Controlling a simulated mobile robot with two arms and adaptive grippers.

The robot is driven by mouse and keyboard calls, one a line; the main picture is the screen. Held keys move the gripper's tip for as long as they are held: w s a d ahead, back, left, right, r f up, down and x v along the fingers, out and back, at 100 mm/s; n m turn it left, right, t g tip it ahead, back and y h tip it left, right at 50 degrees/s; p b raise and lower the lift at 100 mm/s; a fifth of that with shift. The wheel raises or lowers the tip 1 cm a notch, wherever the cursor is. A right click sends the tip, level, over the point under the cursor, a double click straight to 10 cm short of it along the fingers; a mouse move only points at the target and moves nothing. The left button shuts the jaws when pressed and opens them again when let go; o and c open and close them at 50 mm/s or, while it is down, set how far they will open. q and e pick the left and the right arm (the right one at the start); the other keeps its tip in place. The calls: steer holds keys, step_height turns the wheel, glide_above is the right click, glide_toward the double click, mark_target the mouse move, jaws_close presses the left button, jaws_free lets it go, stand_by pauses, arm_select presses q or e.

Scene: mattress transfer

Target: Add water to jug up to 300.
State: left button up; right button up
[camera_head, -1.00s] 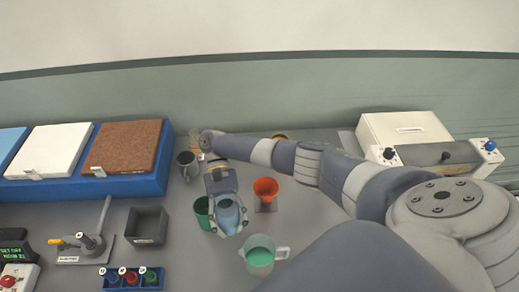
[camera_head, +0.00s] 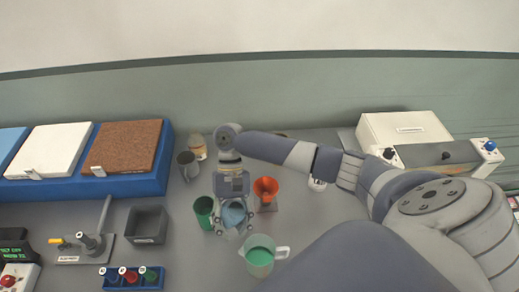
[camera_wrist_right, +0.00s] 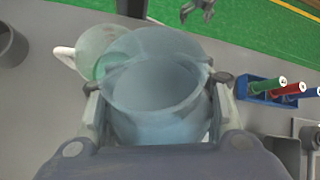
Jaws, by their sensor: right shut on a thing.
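The clear jug (camera_head: 259,262) stands on the grey counter with green liquid in it and its handle to the right. It also shows in the wrist view (camera_wrist_right: 92,42), partly behind the cup. My right gripper (camera_head: 233,208) is shut around a translucent blue cup (camera_wrist_right: 160,95), just behind and left of the jug in the head view. The cup's rim is close to the jug; I cannot tell whether they touch or whether liquid flows. The jug's scale is too small to read. A small grey gripper, seemingly my left (camera_wrist_right: 198,10), shows at the wrist view's top edge; its opening is unclear.
A green cup (camera_head: 203,206) stands left of my right gripper and an orange funnel (camera_head: 266,187) right of it. A grey mug (camera_head: 187,162) stands behind. A blue rack (camera_head: 116,286) with coloured items is at front left.

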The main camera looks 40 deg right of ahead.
steer(key=shift+s+r+n+t, duration=0.15)
steer(key=shift+s+n+t, duration=0.15)
steer(key=shift+t, duration=0.5)
steer(key=shift+r+t, duration=0.1)
steer(key=shift+t, duration=0.2)
steer(key=shift+w+f+n+t, duration=0.15)
steer(key=shift+f+n+t, duration=0.2)
steer(key=shift+t, duration=0.45)
stand_by(0.9)
steer(key=shift+w+a+r+t+y, duration=0.1)
steer(key=shift+w+r+t+y, duration=0.3)
steer(key=shift+t, duration=0.4)
stand_by(1.0)
steer(key=shift+w+f+n+t+b, duration=0.15)
steer(key=shift+f+n+t+b, duration=0.1)
steer(key=shift+f+t+b, duration=0.25)
steer(key=shift+w+f+t+b, duration=0.25)
steer(key=shift+f+b, duration=0.45)
steer(key=shift+b, duration=0.7)
steer(key=f+t+b, duration=0.1)
steer(key=b, duration=0.2)
steer(key=f+t+b, duration=0.1)
steer(key=f+b, duration=0.1)
steer(key=b, duration=0.2)
steer(key=shift+w+n+y, duration=0.2)
steer(key=shift+n+y, duration=0.2)
stand_by(0.6)
